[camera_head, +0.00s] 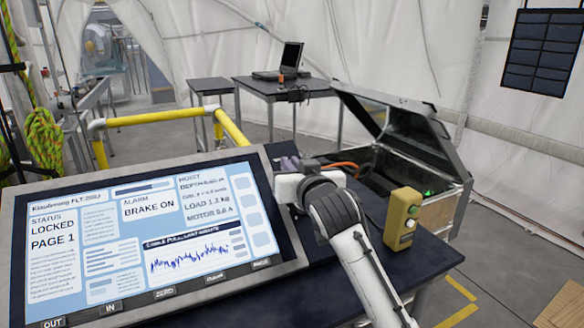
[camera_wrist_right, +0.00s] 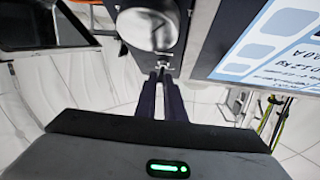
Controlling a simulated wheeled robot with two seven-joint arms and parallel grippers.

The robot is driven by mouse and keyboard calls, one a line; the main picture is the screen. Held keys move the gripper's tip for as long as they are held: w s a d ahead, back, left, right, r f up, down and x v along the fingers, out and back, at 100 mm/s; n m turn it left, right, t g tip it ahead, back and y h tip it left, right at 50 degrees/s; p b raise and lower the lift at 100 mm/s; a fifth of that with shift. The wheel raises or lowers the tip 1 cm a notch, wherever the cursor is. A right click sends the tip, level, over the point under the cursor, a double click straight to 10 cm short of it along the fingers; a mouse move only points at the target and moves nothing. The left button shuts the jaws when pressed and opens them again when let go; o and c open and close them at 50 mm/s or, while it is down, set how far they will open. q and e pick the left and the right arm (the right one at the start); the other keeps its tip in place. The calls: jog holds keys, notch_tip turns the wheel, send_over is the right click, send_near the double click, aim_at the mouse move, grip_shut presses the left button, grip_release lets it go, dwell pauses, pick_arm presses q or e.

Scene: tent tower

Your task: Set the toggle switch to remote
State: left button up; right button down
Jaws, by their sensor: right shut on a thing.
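My right gripper (camera_wrist_right: 163,73) shows in the wrist view with its two dark fingers close together. Their tips are at a small metallic toggle switch lever (camera_wrist_right: 163,62), which they are shut on. The lever sits on a dark panel just below a round silver dial (camera_wrist_right: 147,28). Its label and which position it is in cannot be read. In the head view my right arm reaches past the right edge of the display console (camera_head: 150,240), and its hand hides the switch. The screen reads "LOCKED", "PAGE 1" and "BRAKE ON". My left gripper is not in view.
A yellow control box (camera_head: 402,218) with buttons stands on the dark tabletop (camera_head: 425,262), right of my arm. Behind it is an open metal case (camera_head: 440,212). A yellow railing (camera_head: 160,117) stands behind the console. A laptop (camera_head: 290,58) is on a far table.

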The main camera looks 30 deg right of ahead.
jog(key=g, duration=0.1)
jog(key=r+g, duration=0.1)
jog(key=w+g, duration=0.1)
jog(key=shift+r+n+g+y, duration=0.25)
jog(key=shift+n+g+y, duration=0.05)
jog(key=shift+g, duration=0.1)
jog(key=shift+w+r+g+y, duration=0.15)
jog(key=shift+w+g, duration=0.1)
jog(key=shift+g, duration=0.45)
jog(key=shift+w+r+g+y, duration=0.15)
jog(key=shift+w+g, duration=0.1)
jog(key=shift+g, duration=0.45)
jog(key=shift+f, duration=0.1)
jog(key=c, duration=1.8)
grip_release()
jog(key=shift+c, duration=0.2)
